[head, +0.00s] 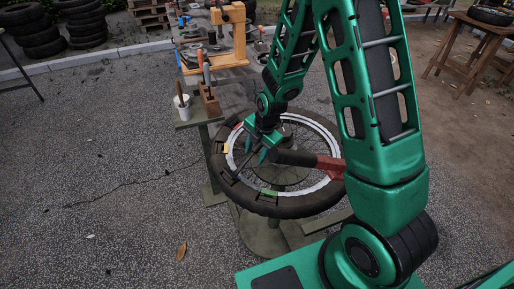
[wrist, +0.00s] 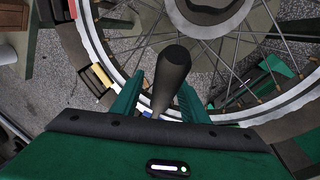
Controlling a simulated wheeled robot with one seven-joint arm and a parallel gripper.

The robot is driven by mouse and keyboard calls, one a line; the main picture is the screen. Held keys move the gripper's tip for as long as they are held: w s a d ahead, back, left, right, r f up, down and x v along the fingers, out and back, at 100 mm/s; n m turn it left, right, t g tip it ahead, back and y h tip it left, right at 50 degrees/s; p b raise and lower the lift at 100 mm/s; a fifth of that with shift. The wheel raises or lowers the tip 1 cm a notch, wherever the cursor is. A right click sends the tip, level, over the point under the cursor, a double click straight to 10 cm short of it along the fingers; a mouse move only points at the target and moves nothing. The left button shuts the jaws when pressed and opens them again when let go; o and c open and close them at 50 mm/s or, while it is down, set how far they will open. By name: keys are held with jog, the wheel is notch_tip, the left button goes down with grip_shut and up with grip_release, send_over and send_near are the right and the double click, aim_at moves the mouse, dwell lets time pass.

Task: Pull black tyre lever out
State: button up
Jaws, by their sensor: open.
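A spoked wheel with a black tyre (head: 292,208) lies flat on a stand. The black tyre lever (head: 239,170) shows as a thin dark bar at the tyre's left side, running up toward my gripper (head: 257,151). In the wrist view the lever (wrist: 172,72) stands up from the rim toward the camera, its thick rounded end nearest. It passes between the fingers of my gripper (wrist: 158,98), which are open with one on each side of it. I cannot tell whether either finger touches it.
A white cup (head: 182,110) stands on a small side shelf.

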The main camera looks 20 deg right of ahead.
jog(key=shift+f, duration=0.2)
grip_shut()
jog(key=c, duration=0.9)
grip_release()
grip_shut()
jog(key=shift+w+d+r, duration=0.25)
jog(key=shift+d+r, duration=0.3)
jog(key=shift+d, duration=0.15)
jog(key=shift+w+d+r, duration=0.3)
jog(key=shift+d+r, duration=0.2)
jog(key=shift+d, duration=0.2)
jog(key=shift+w+d+r, duration=0.25)
jog(key=shift+d+r, duration=0.3)
jog(key=shift+d, duration=0.15)
